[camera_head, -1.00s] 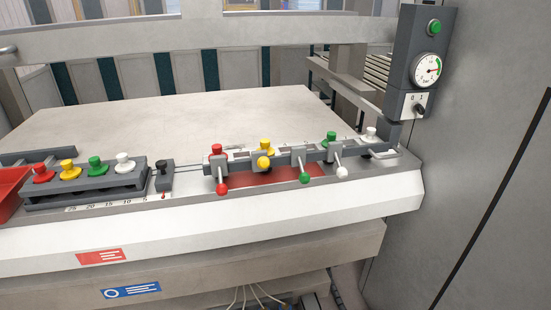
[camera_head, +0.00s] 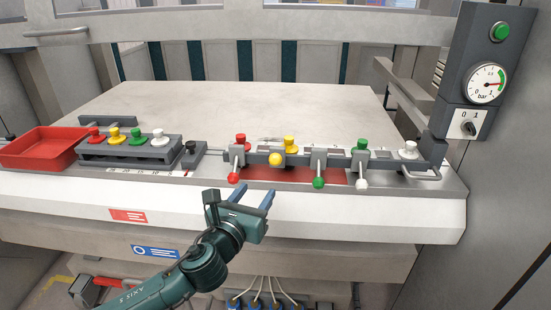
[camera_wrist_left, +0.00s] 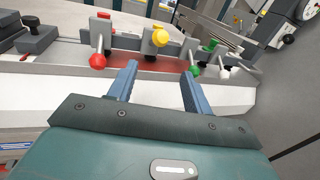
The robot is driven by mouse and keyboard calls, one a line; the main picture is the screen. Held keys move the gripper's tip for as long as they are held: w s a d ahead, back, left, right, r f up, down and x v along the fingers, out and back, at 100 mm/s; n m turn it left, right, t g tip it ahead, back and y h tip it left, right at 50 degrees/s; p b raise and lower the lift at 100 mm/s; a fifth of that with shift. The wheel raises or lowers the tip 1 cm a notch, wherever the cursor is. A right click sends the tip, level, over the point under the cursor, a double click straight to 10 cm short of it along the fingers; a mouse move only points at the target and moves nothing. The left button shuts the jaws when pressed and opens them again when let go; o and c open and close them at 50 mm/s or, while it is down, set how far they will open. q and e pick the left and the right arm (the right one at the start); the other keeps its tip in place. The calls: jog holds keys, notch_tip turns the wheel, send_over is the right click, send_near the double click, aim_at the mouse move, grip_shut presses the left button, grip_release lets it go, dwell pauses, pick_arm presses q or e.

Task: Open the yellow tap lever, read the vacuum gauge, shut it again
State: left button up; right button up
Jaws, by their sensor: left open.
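The yellow tap lever (camera_head: 275,159) has a round yellow ball knob and sits on a grey manifold bar on the machine's front ledge. In the left wrist view the yellow ball (camera_wrist_left: 160,38) shows ahead of the fingers, between their lines. Its ball sits higher than the red (camera_head: 233,178), green (camera_head: 318,182) and white (camera_head: 362,183) lever balls, which hang lower in front.
A red tray (camera_head: 42,148) and a rack with coloured knobs (camera_head: 130,150) stand to the left. A grey switch box (camera_head: 467,122) and green button (camera_head: 502,31) share the gauge post. Red, yellow, green and white plugs rise behind the levers. The pale table (camera_head: 250,108) behind is clear.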

aim_at(273, 162)
pick_arm(q)
jog(key=shift+m, duration=0.6)
jog(key=x, duration=0.4)
jog(key=r+x, duration=0.1)
jog(key=x, duration=0.8)
jog(key=shift+w+r, duration=0.25)
jog(key=shift+w, duration=0.1)
grip_shut()
